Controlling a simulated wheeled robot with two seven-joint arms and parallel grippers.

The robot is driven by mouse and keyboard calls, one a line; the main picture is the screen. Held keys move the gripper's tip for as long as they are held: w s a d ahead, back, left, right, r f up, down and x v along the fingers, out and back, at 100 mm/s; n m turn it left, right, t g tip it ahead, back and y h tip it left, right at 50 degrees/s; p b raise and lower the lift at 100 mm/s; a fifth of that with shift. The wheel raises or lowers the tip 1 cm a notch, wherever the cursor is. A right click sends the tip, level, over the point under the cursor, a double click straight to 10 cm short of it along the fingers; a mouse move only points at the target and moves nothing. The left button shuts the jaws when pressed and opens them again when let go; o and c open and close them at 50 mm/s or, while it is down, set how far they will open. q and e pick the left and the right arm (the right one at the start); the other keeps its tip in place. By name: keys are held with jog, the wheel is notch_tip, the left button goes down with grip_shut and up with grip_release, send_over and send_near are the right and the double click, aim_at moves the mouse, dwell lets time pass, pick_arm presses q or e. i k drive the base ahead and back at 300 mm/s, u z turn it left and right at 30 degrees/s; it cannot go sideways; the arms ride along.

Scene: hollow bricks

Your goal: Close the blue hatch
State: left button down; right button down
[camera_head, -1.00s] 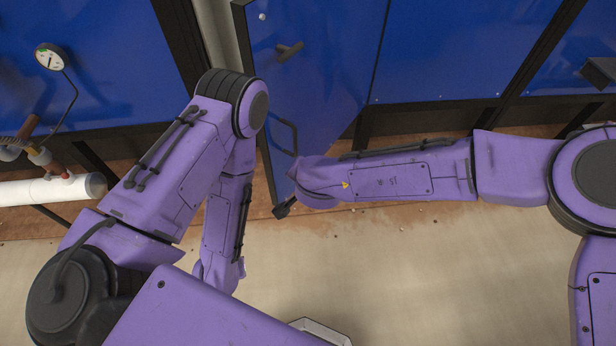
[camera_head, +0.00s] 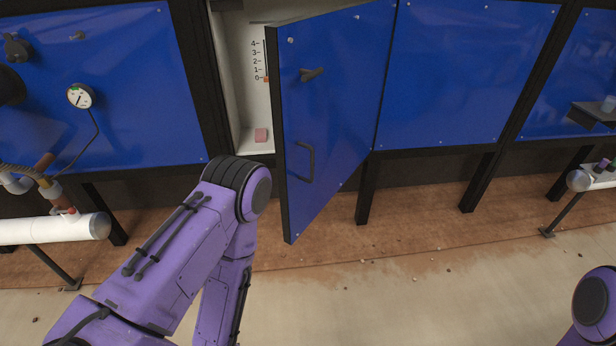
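The blue hatch (camera_head: 338,110) is a hinged door with a dark frame edge. It stands partly open, hinged on its right side, with its left edge swung out toward me. It carries a small dark knob (camera_head: 312,74) near the top and a dark bar handle (camera_head: 304,162) lower down. The opening behind its left edge shows a white compartment (camera_head: 250,100). My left arm is bent left of the hatch, but its gripper is out of view below. My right arm shows only a purple joint at the lower right corner; its gripper is out of view.
Inside the compartment are a printed scale (camera_head: 257,60) and a small pink block (camera_head: 261,135). Fixed blue panels (camera_head: 455,75) flank the hatch. A white pipe (camera_head: 60,228) with a gauge (camera_head: 80,96) above it stands at left. The floor before the hatch is clear.

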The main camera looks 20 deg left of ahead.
aim_at(325, 126)
jog(key=u, duration=0.2)
jog(key=i, duration=0.85)
jog(key=u, duration=0.85)
